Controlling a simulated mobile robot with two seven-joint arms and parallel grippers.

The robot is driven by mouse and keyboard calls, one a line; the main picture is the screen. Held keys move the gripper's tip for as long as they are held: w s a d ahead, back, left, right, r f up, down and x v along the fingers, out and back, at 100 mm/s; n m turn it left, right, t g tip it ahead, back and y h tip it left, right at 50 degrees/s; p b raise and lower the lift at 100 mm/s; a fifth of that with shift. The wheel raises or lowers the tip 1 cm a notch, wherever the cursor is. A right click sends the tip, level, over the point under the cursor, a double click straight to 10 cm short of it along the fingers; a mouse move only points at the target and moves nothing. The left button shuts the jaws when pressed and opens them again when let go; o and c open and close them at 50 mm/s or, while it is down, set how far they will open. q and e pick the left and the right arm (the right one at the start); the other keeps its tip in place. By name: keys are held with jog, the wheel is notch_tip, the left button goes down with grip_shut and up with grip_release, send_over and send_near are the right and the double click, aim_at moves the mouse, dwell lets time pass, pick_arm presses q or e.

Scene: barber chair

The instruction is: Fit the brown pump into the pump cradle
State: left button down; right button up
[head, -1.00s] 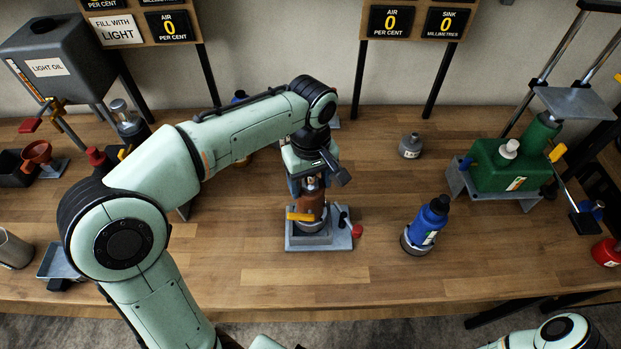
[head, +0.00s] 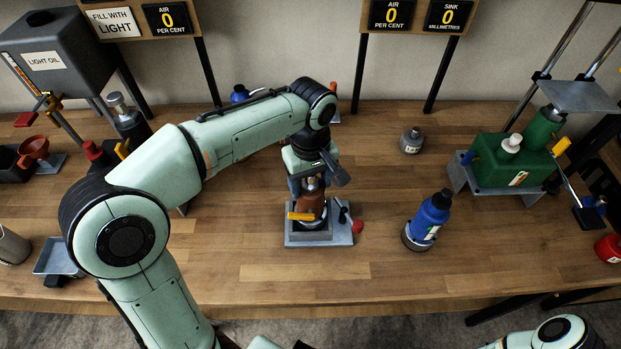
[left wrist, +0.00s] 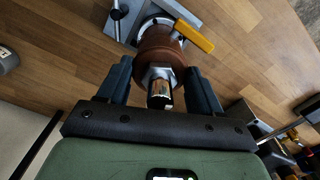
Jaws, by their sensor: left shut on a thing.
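The brown pump (head: 311,202) stands upright over the pump cradle (head: 294,238), a grey base plate with a raised block. It carries an orange-yellow lever (head: 300,216). My left gripper (head: 309,184) is above it, pointing down and shut on the pump's upper part. In the left wrist view the brown pump (left wrist: 158,50) sits between the two dark fingers of the left gripper (left wrist: 160,82), its metal tip toward the camera. The pump's lower end meets a pale ring at the cradle (left wrist: 122,22). I cannot tell whether it is fully seated. My right gripper is out of view.
A blue bottle (head: 428,220) stands right of the cradle, with a small grey canister (head: 411,141) behind it. A green machine (head: 509,165) is at the right. Bare wood lies in front.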

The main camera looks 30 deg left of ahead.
pick_arm(q)
jog(key=shift+f+b, duration=0.4)
jog(key=shift+f, duration=0.25)
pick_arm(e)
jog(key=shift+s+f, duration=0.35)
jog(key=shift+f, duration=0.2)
pick_arm(q)
jog(key=shift+c, duration=0.5)
grip_release()
jog(key=shift+f, duration=0.1)
notch_tip(320, 180, up, 14)
jog(key=p, duration=0.3)
jog(key=shift+f, duration=0.2)
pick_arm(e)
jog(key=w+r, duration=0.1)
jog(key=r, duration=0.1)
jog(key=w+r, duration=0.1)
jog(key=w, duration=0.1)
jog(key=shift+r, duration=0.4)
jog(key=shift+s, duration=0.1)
